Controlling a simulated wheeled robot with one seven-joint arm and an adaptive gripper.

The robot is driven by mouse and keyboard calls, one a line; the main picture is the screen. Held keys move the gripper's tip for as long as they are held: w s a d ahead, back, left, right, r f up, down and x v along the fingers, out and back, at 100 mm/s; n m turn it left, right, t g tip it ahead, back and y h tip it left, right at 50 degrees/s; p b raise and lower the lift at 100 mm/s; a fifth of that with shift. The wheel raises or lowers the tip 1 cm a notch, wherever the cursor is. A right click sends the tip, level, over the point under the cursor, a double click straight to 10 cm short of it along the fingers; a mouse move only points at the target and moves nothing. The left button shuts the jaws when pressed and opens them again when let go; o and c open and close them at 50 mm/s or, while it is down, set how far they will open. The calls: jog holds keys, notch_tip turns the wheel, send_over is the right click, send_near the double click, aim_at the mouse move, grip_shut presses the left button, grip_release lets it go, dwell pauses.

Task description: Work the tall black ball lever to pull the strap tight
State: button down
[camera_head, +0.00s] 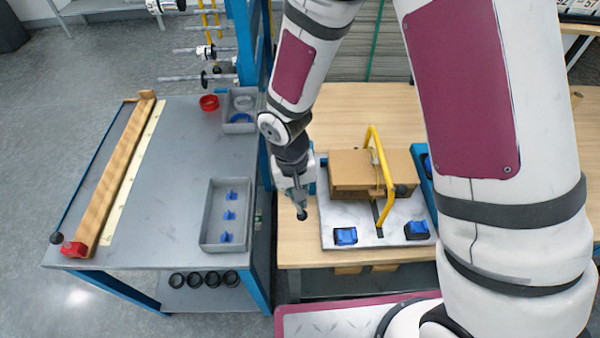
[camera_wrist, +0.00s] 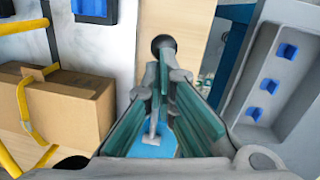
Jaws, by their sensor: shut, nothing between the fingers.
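The black ball (camera_wrist: 163,44) of the lever shows just beyond my fingertips in the wrist view. A grey rod and a blue base (camera_wrist: 152,148) show behind and between the fingers. In the head view a black ball (camera_head: 302,215) is at the tip of my gripper (camera_head: 297,196). My gripper (camera_wrist: 165,85) is shut with nothing held; whether it touches the lever I cannot tell. A cardboard box (camera_head: 348,172) lies on a pale plate (camera_head: 328,238), under a yellow arch (camera_head: 382,165). A thin yellowish strap (camera_wrist: 24,105) runs on the box in the wrist view.
Two blue-topped black blocks (camera_head: 346,236) (camera_head: 417,230) sit at the plate's front. The grey table on the left carries a grey tray (camera_head: 206,240) with blue clips and a wooden bar (camera_head: 115,170).

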jog(key=shift+s+f, duration=0.3)
jog(key=shift+f, duration=0.4)
